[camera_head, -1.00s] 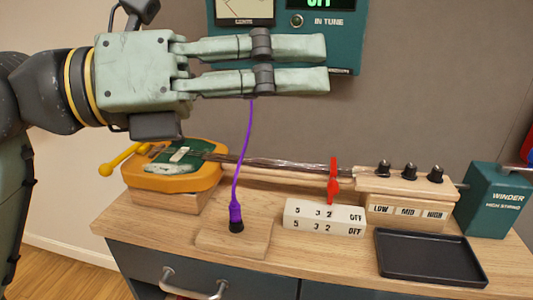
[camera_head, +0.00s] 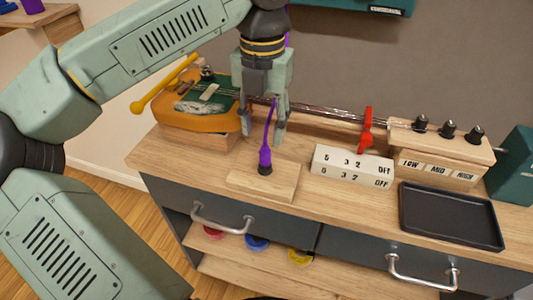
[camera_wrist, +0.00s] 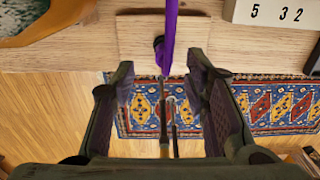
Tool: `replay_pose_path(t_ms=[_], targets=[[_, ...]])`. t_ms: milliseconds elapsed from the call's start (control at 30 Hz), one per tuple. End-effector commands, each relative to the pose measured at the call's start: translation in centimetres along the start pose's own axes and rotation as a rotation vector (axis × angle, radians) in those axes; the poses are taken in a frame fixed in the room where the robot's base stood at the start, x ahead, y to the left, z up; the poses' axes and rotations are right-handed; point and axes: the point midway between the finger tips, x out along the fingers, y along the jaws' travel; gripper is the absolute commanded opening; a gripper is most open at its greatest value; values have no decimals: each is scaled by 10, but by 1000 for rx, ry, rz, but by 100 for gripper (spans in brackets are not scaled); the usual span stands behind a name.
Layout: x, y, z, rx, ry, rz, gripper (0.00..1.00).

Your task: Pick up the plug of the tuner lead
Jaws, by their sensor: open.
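The tuner lead's purple plug (camera_head: 265,158) stands upright on a small wooden block (camera_head: 284,181) near the bench's front edge. Its foot is black, and its purple cable rises past my gripper. My gripper (camera_head: 263,130) points down, open and empty, its fingertips a little above and behind the plug in the head view. In the wrist view, the purple cable (camera_wrist: 170,28) runs down the picture between the lines of my two open fingers (camera_wrist: 160,72). The plug's black part shows beside it, beyond the fingertips. Whether a finger touches the cable I cannot tell.
A yellow guitar body (camera_head: 200,108) with a yellow lever lies left. A white number block (camera_head: 352,166), a red clip (camera_head: 366,130), a knob box (camera_head: 440,150) and a black tray (camera_head: 450,215) stand right. Drawer handles (camera_head: 222,222) jut out in front.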

Motion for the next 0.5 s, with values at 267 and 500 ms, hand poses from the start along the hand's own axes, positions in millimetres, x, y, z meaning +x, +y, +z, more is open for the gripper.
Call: replay_pose_path(t_ms=[267, 500], targets=[[30, -5, -5, 4, 1, -4, 42], [54, -5, -4, 1, -1, -3, 42]])
